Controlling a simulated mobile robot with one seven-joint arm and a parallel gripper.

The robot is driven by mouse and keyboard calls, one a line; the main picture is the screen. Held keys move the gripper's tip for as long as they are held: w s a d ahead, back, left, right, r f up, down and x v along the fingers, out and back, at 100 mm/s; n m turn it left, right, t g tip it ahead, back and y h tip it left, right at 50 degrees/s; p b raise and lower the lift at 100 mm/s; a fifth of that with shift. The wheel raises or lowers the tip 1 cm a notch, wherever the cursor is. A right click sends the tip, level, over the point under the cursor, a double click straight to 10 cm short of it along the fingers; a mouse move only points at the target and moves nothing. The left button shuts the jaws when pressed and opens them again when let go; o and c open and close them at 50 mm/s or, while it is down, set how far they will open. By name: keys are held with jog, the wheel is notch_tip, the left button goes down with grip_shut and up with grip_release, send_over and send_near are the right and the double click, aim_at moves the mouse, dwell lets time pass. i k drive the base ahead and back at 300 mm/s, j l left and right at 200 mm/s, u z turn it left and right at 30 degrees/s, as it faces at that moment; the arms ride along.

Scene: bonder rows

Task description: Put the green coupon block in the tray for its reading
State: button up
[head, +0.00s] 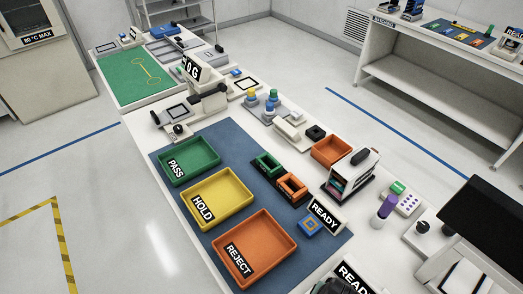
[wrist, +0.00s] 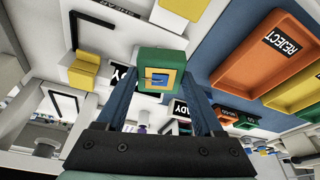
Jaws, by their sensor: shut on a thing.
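My gripper (wrist: 162,80) is shut on the green coupon block (wrist: 147,58) in the wrist view. The block sits between the two blue fingertips, with a yellow and blue square mark on the face I see. In the head view the green PASS tray (head: 189,168), yellow HOLD tray (head: 245,212) and orange REJECT tray (head: 283,238) stand in a row on the blue mat and look empty. The REJECT tray also shows at upper right in the wrist view (wrist: 243,82), apart from the block. I cannot make out the held block in the head view.
A blue block (head: 310,225) with an orange mark lies by a READY sign (head: 325,214). Small green (head: 266,163) and orange (head: 292,188) open holders stand right of the trays. A yellow block (wrist: 90,70) shows in the wrist view.

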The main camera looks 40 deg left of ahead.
aim_at(190, 162)
jog(key=i+j+u, duration=0.1)
jog(key=u, duration=0.35)
jog(key=i+j+u, duration=0.2)
jog(key=u, duration=0.3)
jog(key=i+j+u, duration=0.15)
jog(key=u, duration=0.3)
jog(key=i+j+u, duration=0.15)
jog(key=i, duration=0.35)
jog(key=i+j+u, duration=0.2)
jog(key=i, duration=0.3)
jog(key=l, duration=0.1)
